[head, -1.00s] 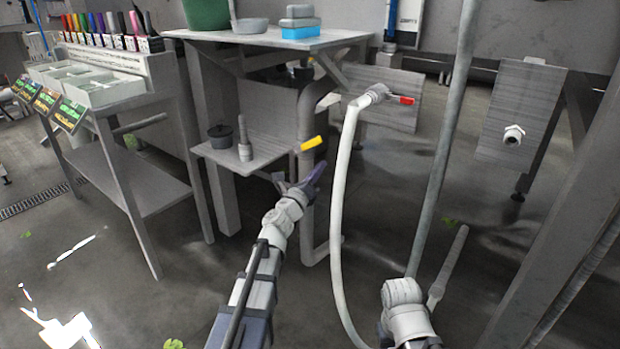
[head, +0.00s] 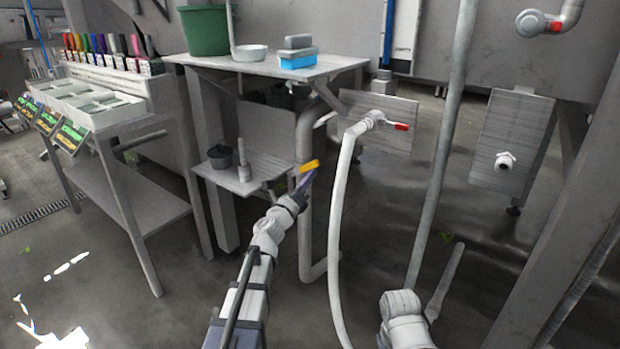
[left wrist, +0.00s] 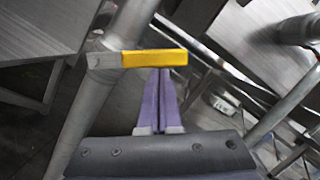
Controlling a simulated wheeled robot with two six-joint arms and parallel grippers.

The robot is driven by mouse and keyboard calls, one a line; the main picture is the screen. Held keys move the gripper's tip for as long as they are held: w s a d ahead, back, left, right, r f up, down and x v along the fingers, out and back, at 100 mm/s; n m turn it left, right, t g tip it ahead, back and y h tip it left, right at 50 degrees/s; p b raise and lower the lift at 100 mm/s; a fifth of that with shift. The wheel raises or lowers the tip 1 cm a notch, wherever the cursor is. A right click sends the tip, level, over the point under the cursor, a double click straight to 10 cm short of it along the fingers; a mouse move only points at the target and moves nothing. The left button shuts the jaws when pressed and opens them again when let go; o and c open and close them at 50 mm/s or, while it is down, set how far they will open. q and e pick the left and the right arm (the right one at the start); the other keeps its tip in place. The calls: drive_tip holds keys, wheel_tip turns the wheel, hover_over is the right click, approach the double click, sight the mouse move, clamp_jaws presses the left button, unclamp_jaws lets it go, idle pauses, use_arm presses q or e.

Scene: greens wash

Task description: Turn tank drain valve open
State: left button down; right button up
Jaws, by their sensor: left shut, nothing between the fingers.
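A yellow valve handle (head: 308,166) sticks out sideways from the grey vertical drain pipe (head: 306,225) under the table. In the left wrist view the handle (left wrist: 155,58) lies crosswise, with its grey valve body at the left on the slanted pipe (left wrist: 100,100). My left gripper (head: 304,181) is shut and empty, with its purple fingers just below the handle. In the left wrist view the closed fingers (left wrist: 160,75) end at the handle's lower edge. I cannot tell whether they touch it. My right gripper is not in view; only part of my right arm shows at the bottom.
A small shelf (head: 265,165) with a dark pot (head: 220,157) is left of the pipe. A white hose (head: 337,220) with a red-handled valve (head: 400,126) hangs to the right. A grey pole (head: 445,150) stands farther right. A table (head: 335,65) is above.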

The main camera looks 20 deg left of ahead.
use_arm(q)
drive_tip(key=shift+r+n, duration=0.25)
drive_tip(key=shift+n, duration=0.05)
drive_tip(key=n+p, duration=0.1)
drive_tip(key=r+n+p, duration=0.1)
drive_tip(key=shift+w+a+r+y+p, duration=0.15)
drive_tip(key=shift+a+r+y+p, duration=0.15)
drive_tip(key=shift+y, duration=0.1)
drive_tip(key=shift+w+a+r+n+g+y+p, duration=0.15)
drive_tip(key=shift+w+a+r+n+p, duration=0.1)
drive_tip(key=shift+a+r+n+p, duration=0.45)
drive_tip(key=shift+w+a+r+n+g+y+p, duration=0.1)
drive_tip(key=shift+w+a+r+n+p, duration=0.25)
drive_tip(key=shift+a+p, duration=0.45)
drive_tip(key=shift+w+a+r+n+g+y+p, duration=0.1)
drive_tip(key=shift+w+a+r+n+g+p, duration=0.05)
drive_tip(key=shift+a+r+n+p, duration=0.5)
drive_tip(key=shift+a, duration=0.1)
